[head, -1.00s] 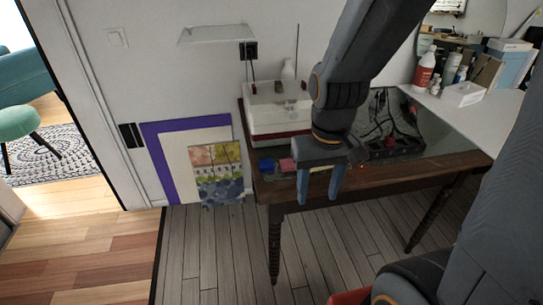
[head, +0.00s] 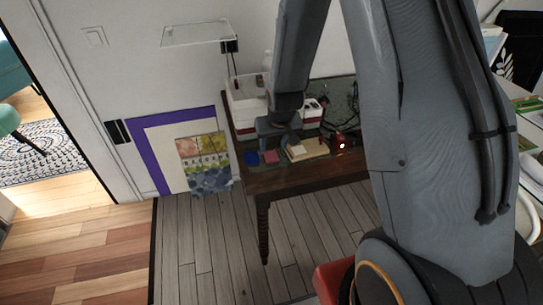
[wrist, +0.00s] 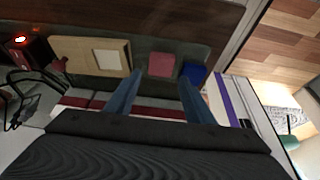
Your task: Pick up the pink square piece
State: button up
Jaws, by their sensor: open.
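The pink square piece (head: 270,157) lies on the dark wooden table near its left front corner, beside a blue piece (head: 251,158). In the wrist view the pink square piece (wrist: 162,65) lies ahead of my gripper, roughly between the lines of its two fingers, and the blue piece (wrist: 193,74) is just right of it. My gripper (wrist: 155,98) is open and empty between its fingers. In the head view my gripper (head: 278,141) is over the table just behind the pink piece; its fingertips are hard to make out there.
A tan block with a pale square top (head: 307,149) is right of the pink piece. A red device with a glowing light (head: 342,143) sits farther right. A white and red machine (head: 247,98) stands behind. Framed pictures (head: 160,125) lean on the wall at left.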

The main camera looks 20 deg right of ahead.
aim_at(271, 155)
jog(key=shift+s+p+x, duration=0.2)
jog(key=shift+p+x, duration=0.8)
jog(key=shift+x, duration=2)
jog(key=shift+f, duration=0.1)
jog(key=c, duration=0.9)
